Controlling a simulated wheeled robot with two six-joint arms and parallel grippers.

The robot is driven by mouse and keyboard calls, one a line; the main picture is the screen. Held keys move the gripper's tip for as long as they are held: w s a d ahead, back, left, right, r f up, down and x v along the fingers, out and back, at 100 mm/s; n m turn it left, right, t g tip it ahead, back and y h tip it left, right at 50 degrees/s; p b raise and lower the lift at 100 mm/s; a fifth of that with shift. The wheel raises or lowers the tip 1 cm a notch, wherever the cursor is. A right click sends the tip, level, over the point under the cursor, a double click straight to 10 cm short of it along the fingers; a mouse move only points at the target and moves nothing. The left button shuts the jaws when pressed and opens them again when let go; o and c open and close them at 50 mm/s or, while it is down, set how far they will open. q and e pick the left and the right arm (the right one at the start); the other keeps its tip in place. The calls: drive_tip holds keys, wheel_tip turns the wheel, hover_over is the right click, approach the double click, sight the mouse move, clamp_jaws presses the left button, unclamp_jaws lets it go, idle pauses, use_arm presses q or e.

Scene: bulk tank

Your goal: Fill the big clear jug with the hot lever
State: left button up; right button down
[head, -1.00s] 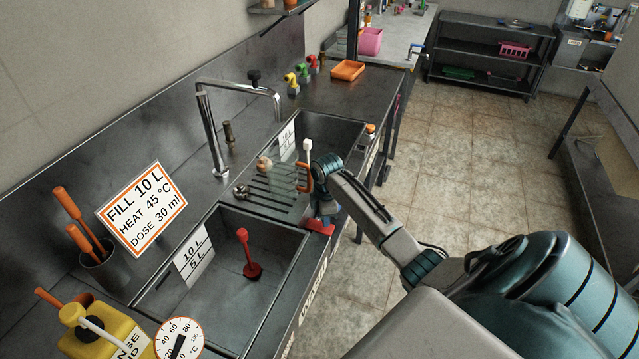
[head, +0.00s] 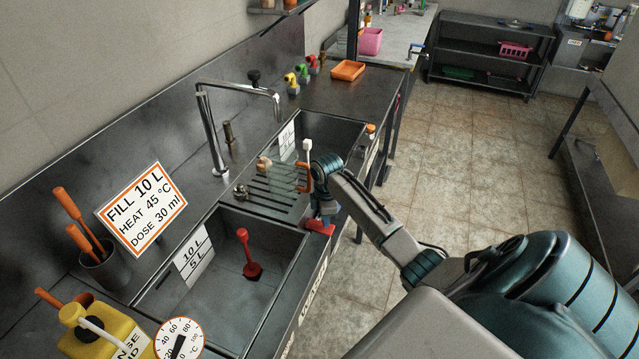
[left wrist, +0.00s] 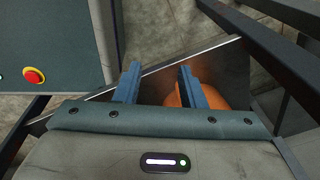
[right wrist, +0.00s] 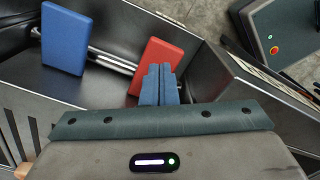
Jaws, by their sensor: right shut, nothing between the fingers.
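The clear jug is hard to make out; its orange handle (head: 304,178) shows beside my right wrist, over the ribbed drainer. A red lever paddle (head: 317,228) sits at the sink's front edge; it also shows in the right wrist view (right wrist: 157,66), with a blue paddle (right wrist: 66,40) to its left on the same bar. My right gripper (head: 325,212) is shut and empty, its fingertips close against the red paddle; I cannot tell if they touch. My left gripper (left wrist: 160,75) is open, seen only in the left wrist view, with an orange object (left wrist: 205,95) partly behind one finger.
A curved tap (head: 240,88) stands behind the sink. The front basin (head: 215,300) holds a red-handled plunger (head: 250,262) and a level plate (head: 193,255). A sign (head: 142,208), a yellow bottle (head: 105,335) and a dial (head: 180,340) stand at left. The floor at right is clear.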

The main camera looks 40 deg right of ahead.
drive_tip(key=shift+f, duration=0.25)
drive_tip(key=shift+f+b, duration=0.5)
drive_tip(key=shift+f, duration=0.55)
idle(1.9)
drive_tip(key=shift+r, duration=0.1)
wheel_tip(320, 180, up, 5)
drive_tip(key=p, duration=0.5)
drive_tip(key=shift+p, duration=0.35)
